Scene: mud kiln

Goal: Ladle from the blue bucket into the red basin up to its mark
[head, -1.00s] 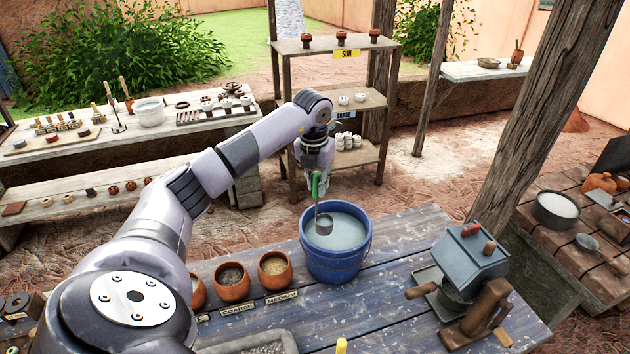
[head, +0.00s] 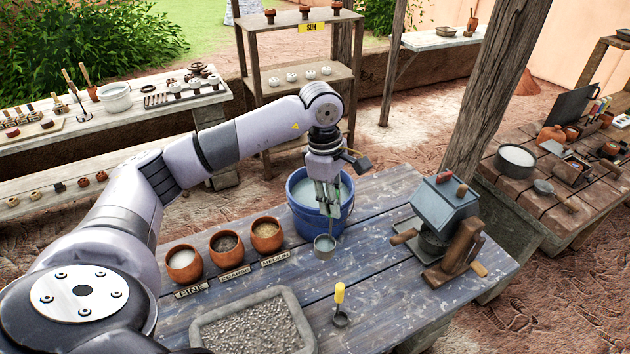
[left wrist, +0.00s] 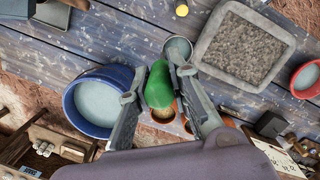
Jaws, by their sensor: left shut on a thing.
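My left gripper (head: 328,203) is shut on the green handle of the ladle, and the ladle's metal cup (head: 324,247) hangs below, in front of the blue bucket (head: 304,222). The handle (left wrist: 159,85) shows between the fingers in the left wrist view, with the cup (left wrist: 178,49) beyond it. The cup looks upright and outside the bucket; how full it is, I cannot tell. The bucket holds pale grey liquid. A red-rimmed round vessel (left wrist: 295,82), likely the basin, is partly in the left wrist view at right; its mark does not show. My right gripper is not in view.
Clay bowls (head: 226,246) stand left of the bucket behind small labels. A gravel tray (head: 303,327) and a yellow-handled tool (head: 340,297) lie nearer. A grey device (head: 444,207) with a wooden crank stands right. Bare planks lie between.

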